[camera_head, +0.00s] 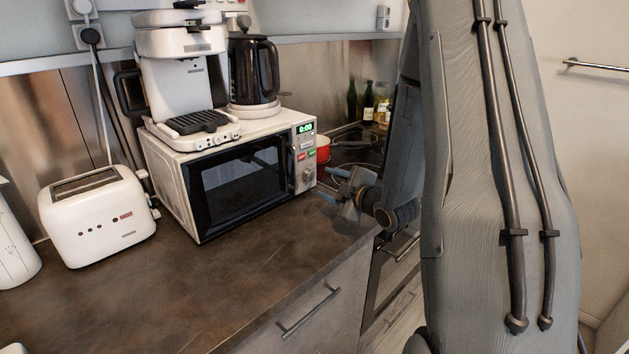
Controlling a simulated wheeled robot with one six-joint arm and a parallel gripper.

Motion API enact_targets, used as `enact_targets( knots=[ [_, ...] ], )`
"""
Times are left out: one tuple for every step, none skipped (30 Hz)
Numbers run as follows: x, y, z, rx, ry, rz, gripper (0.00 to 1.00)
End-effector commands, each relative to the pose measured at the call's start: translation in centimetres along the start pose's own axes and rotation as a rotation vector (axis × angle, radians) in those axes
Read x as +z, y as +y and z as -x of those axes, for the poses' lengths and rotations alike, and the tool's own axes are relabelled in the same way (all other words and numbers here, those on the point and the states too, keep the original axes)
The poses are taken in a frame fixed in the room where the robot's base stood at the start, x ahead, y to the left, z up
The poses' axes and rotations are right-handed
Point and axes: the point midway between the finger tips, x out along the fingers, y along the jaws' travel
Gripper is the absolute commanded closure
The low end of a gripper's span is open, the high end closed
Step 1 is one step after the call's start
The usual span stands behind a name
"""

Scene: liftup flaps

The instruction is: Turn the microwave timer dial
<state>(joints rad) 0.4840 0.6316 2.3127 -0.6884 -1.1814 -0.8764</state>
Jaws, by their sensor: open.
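The white microwave (235,178) stands on the dark counter with its door shut. Its control panel is at the right end of its front, with a green display (305,128) reading 0:00 and small coloured buttons below. The round timer dial (307,175) sits low on that panel. My gripper (330,185) is open and empty, just right of the dial, with its blue-tipped fingers pointing left toward the panel. A small gap seems to lie between fingertips and dial, but the exact depth is hard to tell.
A coffee machine (183,75) and a black kettle (253,70) stand on the microwave. A white toaster (98,215) is to its left. A red pot (322,150) and bottles (367,103) are behind my gripper. The counter (200,290) in front is clear.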

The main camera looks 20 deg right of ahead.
Motion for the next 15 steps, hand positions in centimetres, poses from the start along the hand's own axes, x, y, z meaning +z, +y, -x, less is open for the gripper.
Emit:
enact_targets(
  knots=[
    [0.0, 0.1, -0.2, 0.007, 0.010, 0.008, 0.53],
    [0.0, 0.2, -0.3, 0.011, 0.015, 0.012, 0.53],
    [-0.1, 0.2, -0.6, 0.013, 0.018, 0.015, 0.53],
    [-0.1, 0.2, -0.9, 0.013, 0.019, 0.015, 0.53],
    [-0.1, 0.2, -1.3, 0.013, 0.019, 0.015, 0.53],
    [-0.1, 0.3, -1.9, 0.014, 0.019, 0.015, 0.53],
    [-0.2, 0.3, -2.3, 0.013, 0.019, 0.014, 0.53],
    [-0.2, 0.2, -2.8, 0.012, 0.019, 0.014, 0.53],
    [-0.2, 0.3, -3.4, 0.012, 0.018, 0.014, 0.53],
    [-0.2, 0.3, -3.9, 0.012, 0.018, 0.013, 0.53],
    [-0.2, 0.3, -4.4, 0.013, 0.018, 0.013, 0.53],
    [-0.2, 0.2, -5.0, 0.012, 0.018, 0.012, 0.53],
    [-0.3, 0.3, -5.4, 0.013, 0.018, 0.013, 0.53],
    [-0.2, 0.3, -5.8, 0.013, 0.018, 0.013, 0.53],
    [-0.2, 0.3, -6.2, 0.012, 0.017, 0.012, 0.53]
  ],
)
